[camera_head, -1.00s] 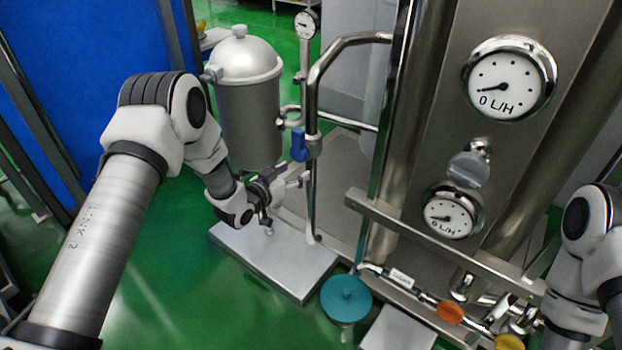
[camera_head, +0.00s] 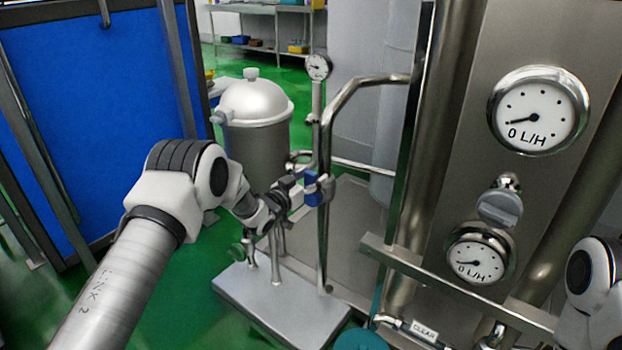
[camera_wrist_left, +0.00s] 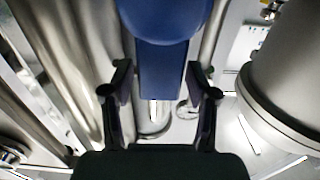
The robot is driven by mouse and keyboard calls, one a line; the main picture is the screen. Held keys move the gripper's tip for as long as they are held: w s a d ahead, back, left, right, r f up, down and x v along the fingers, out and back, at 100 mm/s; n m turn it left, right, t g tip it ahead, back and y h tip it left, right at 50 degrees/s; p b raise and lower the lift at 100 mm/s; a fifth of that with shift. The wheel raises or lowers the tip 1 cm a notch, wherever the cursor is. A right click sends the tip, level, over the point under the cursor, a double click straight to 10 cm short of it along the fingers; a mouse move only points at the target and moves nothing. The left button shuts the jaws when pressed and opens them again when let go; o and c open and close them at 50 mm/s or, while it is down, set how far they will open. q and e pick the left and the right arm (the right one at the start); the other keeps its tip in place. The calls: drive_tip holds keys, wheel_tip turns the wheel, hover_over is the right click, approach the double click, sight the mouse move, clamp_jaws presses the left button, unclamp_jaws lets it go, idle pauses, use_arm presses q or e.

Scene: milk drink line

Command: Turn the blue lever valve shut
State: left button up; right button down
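The blue lever valve (camera_head: 317,190) sits on the upright steel pipe beside the grey tank. The handle hangs down along the pipe. My left gripper (camera_head: 303,188) is at the lever, coming from its left. In the left wrist view the blue lever (camera_wrist_left: 160,65) lies between the two fingers of my left gripper (camera_wrist_left: 160,98). The fingers are apart, one on each side of the handle, and I see no firm grip on it. Of my right arm only links show at the right edge; its gripper is out of view.
The grey domed tank (camera_head: 256,120) stands behind my left gripper. A curved steel pipe (camera_head: 340,105) and a small gauge (camera_head: 318,67) are near the valve. The steel panel with two dials (camera_head: 538,110) fills the right. A grey base plate (camera_head: 275,305) lies below.

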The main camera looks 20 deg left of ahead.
use_arm(q)
clamp_jaws()
drive_tip(key=shift+d, duration=0.1)
drive_tip(key=m, duration=0.1)
drive_tip(key=d+m, duration=0.2)
drive_tip(key=shift+s+f+m, duration=0.3)
drive_tip(key=shift+s+m, duration=0.1)
drive_tip(key=m, duration=0.1)
drive_tip(key=d+m+b, duration=0.1)
drive_tip(key=f+m, duration=0.1)
drive_tip(key=shift+s+d+m, duration=0.3)
drive_tip(key=shift+d, duration=0.05)
drive_tip(key=shift+s+d+f+m+b, duration=0.15)
drive_tip(key=shift+d+f+m+b, duration=0.25)
drive_tip(key=shift+f+m+b, duration=0.9)
drive_tip(key=shift+s+d+f+m+b, duration=0.15)
drive_tip(key=shift+d+f+m+b, duration=0.25)
drive_tip(key=shift+m, duration=1.85)
drive_tip(key=shift+s+d+f+m+b, duration=0.15)
drive_tip(key=shift+d+f+m+b, duration=0.5)
drive_tip(key=shift+m, duration=1.1)
drive_tip(key=shift+a+f, duration=0.2)
drive_tip(key=shift+f, duration=0.15)
